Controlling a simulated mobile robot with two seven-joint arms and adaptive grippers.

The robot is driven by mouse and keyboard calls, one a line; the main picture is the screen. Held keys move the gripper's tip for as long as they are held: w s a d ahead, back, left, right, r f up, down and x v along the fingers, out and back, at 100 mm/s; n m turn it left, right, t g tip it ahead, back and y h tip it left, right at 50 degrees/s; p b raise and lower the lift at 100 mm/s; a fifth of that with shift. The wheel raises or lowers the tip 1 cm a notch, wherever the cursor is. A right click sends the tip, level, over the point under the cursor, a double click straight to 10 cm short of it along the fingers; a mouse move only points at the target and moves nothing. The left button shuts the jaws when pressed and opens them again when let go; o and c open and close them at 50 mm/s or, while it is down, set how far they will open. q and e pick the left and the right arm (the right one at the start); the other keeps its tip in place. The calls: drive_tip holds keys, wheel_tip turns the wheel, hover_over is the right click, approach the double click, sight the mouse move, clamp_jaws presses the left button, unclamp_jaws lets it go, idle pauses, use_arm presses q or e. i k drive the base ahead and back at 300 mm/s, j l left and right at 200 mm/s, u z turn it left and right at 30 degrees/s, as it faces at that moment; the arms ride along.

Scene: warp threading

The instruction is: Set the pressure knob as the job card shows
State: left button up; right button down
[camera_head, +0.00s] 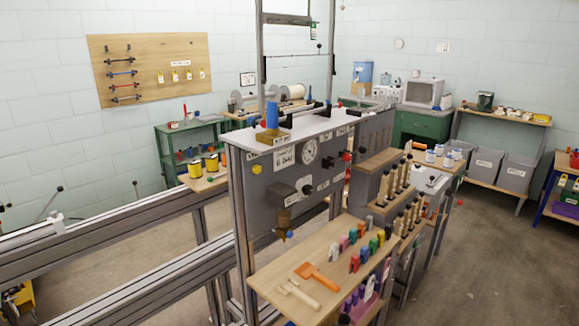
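A grey machine panel (262,205) stands in the middle of the view. A white card (284,158) with dark writing is on its upper left part; it may read "6 bar", but it is too small to be sure. A round white dial (309,151) is to the right of the card. A dark round knob (307,189) sticks out below the dial, beside a dark block; I cannot tell its setting or whether it is the pressure knob. Neither of my grippers is in view.
A wooden shelf (262,281) in front of the panel holds an orange tool (318,276), a pale tool (298,294) and several coloured pieces. Metal rails (110,262) run to the left. A yellow button (257,169) is on the panel. Open floor lies at right.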

sight(306, 189)
drive_tip(key=i+l+u, duration=0.1)
drive_tip(key=l, duration=0.2)
drive_tip(key=i+l, duration=0.2)
drive_tip(key=l, duration=0.15)
drive_tip(key=i+l+u, duration=0.15)
drive_tip(key=l, duration=0.15)
drive_tip(key=i+l, duration=0.1)
drive_tip(key=l, duration=0.25)
drive_tip(key=u, duration=0.05)
